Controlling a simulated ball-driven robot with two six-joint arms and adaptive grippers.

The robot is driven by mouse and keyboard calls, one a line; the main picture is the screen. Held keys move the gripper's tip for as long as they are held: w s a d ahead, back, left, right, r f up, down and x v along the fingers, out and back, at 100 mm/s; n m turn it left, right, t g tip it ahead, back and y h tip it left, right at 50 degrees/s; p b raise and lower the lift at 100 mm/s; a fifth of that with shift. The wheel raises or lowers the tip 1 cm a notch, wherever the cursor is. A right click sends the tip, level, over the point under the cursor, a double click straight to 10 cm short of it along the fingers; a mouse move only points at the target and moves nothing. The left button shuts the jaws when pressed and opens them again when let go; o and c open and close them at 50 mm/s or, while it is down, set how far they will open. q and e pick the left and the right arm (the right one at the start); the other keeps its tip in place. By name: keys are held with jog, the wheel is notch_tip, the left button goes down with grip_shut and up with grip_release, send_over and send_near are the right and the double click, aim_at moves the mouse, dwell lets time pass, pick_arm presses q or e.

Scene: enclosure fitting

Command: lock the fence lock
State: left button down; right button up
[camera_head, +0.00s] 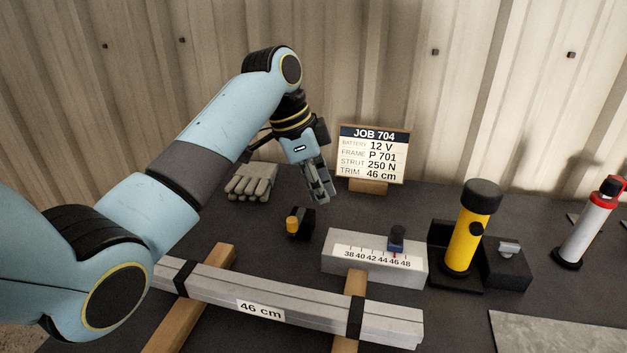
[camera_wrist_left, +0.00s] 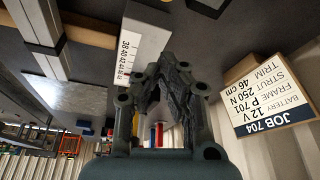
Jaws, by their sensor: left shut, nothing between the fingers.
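A white scale block (camera_head: 375,268) with marks from 38 to 48 lies on the bench. A small dark blue slider (camera_head: 397,238) stands on it near 46. Behind its left end is a small black block with an orange-yellow knob (camera_head: 293,223). A dark block with a grey knob (camera_head: 508,248) sits farther right. No label shows which piece is the fence lock. My left gripper (camera_head: 322,198) is shut and empty, pointing down above the bench behind the black block, apart from it. In the left wrist view its fingers (camera_wrist_left: 160,85) partly cover the scale block (camera_wrist_left: 145,40).
A job card (camera_head: 372,155) reading TRIM 46 cm stands behind the gripper; a grey glove (camera_head: 252,182) lies left. A yellow cylinder (camera_head: 472,228) stands right of the scale. Strapped bars marked 46 cm (camera_head: 215,292) lie in front on wooden strips.

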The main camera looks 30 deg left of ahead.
aim_at(297, 216)
pick_arm(q)
jog(key=x, duration=0.6)
jog(key=shift+d+r, duration=0.1)
jog(key=s+a, duration=0.1)
jog(key=s+a+p, duration=0.1)
jog(key=a, duration=0.1)
jog(key=shift+s+a, duration=0.1)
jog(key=shift+a, duration=0.15)
jog(key=shift+p, duration=0.3)
